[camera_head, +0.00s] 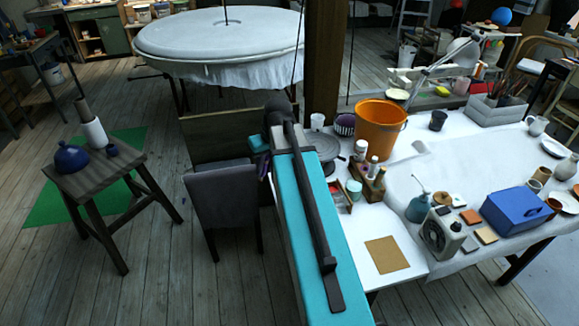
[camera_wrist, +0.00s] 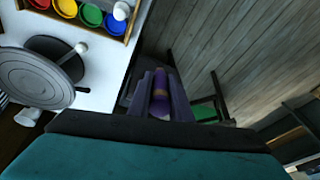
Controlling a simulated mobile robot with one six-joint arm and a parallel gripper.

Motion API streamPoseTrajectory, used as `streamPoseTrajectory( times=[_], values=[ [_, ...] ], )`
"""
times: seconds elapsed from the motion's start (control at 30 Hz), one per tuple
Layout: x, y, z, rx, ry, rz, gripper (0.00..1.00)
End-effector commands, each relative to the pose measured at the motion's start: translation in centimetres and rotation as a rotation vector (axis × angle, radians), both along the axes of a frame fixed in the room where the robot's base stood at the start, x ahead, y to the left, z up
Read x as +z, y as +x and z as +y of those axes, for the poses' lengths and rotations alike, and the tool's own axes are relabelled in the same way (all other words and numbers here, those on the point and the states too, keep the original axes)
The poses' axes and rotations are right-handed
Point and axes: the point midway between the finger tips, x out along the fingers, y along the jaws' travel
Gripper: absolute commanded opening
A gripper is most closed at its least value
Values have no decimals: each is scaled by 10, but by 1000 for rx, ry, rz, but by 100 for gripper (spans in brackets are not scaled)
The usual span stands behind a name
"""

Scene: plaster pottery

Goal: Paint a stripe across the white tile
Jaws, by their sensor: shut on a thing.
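My gripper (camera_wrist: 161,84) is shut on a purple cylindrical thing (camera_wrist: 160,102) with a tan band; its ends are hard to see, so I cannot tell if it is a brush. In the head view my gripper (camera_head: 263,165) is small and dark, left of the white table's edge, above the grey chair. Open paint pots in red, yellow, blue and green (camera_wrist: 89,14) sit in a wooden tray (camera_wrist: 131,27) in the wrist view. Several small tiles, one orange (camera_head: 470,216), lie on the table at right; I cannot make out a white tile for sure.
The white table (camera_head: 405,225) carries an orange bucket (camera_head: 381,125), a blue box (camera_head: 515,210), a pump bottle (camera_head: 419,207) and a flat tan square (camera_head: 385,254). A grey turntable (camera_wrist: 33,78) is near the tray. A grey chair (camera_head: 222,195) stands beneath my arm; open floor lies left.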

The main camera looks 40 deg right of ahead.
Motion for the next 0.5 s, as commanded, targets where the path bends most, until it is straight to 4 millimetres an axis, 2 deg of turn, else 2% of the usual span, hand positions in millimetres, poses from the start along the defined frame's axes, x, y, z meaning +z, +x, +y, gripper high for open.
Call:
streamPoseTrajectory(
  times=[0.03, 0.5],
  values=[
    [1, 3, 18, 13, -1, -2, 0],
    [21, 13, 155, 79, 1, -8, 0]
  ],
)
